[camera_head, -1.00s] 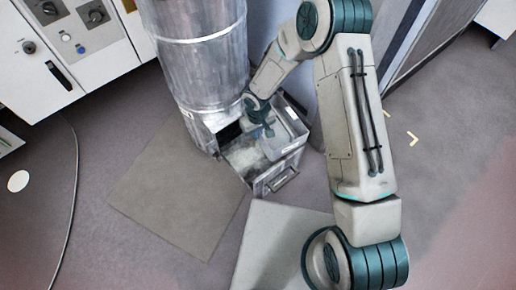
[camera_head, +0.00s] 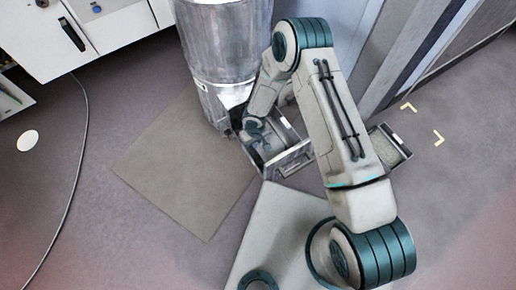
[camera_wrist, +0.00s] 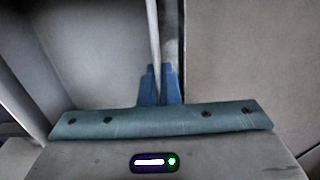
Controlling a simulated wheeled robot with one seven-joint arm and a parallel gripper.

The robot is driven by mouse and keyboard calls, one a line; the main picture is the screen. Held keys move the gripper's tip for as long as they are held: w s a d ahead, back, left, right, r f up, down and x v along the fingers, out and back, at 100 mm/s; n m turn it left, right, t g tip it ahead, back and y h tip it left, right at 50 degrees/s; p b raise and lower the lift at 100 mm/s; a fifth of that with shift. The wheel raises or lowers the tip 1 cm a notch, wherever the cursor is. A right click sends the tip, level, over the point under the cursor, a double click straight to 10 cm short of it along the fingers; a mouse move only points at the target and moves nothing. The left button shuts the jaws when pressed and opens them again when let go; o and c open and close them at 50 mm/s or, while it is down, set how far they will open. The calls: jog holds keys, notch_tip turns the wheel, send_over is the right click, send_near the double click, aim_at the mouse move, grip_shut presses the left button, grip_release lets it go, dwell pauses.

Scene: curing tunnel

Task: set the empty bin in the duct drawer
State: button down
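The duct drawer (camera_head: 297,168) is pulled out at the foot of the round metal duct, its front and handle facing the lower right. The grey empty bin (camera_head: 285,143) is within the drawer's outline. I cannot tell whether it rests on the drawer floor. My gripper (camera_head: 257,130) is low at the bin's duct-side part, mostly hidden by the arm. In the wrist view the blue fingers of my gripper (camera_wrist: 158,85) close on both sides of a thin upright edge, which looks like the bin's wall.
The metal duct (camera_head: 220,45) stands just behind the drawer. Another tray with grainy grey contents (camera_head: 390,148) is on the floor at the right, near yellow corner marks (camera_head: 438,138). A panelled wall is close behind the arm. A floor mat (camera_head: 185,165) lies clear at the left.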

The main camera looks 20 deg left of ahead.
jog(key=shift+f+b, duration=0.75)
jog(key=shift+f, duration=1.75)
jog(key=shift+f, duration=0.2)
jog(key=c, duration=1.7)
grip_release()
jog(key=shift+r, duration=0.15)
notch_tip(320, 180, up, 12)
jog(key=p, duration=0.4)
jog(key=shift+p, duration=0.35)
